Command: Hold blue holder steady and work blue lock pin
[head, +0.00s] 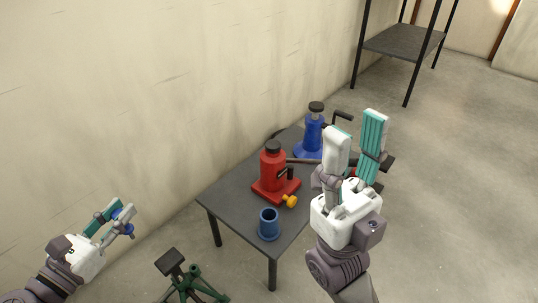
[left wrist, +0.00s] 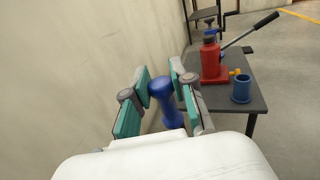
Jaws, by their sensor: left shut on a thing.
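The blue holder (head: 269,226), an open-topped cup shape, stands upright on the table near its front edge; it also shows in the left wrist view (left wrist: 241,89). My left gripper (head: 119,217) is left of the table, apart from the holder. It is shut on the blue lock pin (left wrist: 162,95), whose rounded head and narrower shaft show between the fingers. Only a little of the pin's blue shows in the head view. My right gripper (head: 354,151) is raised over the table's right side, fingers spread and pointing up, with nothing between them.
A red jack (head: 271,172) with a yellow knob stands behind the holder on the dark table (head: 232,194). A blue jack (head: 312,133) stands at its far end. A green stand (head: 183,283) is on the floor in front. A wall runs along the left.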

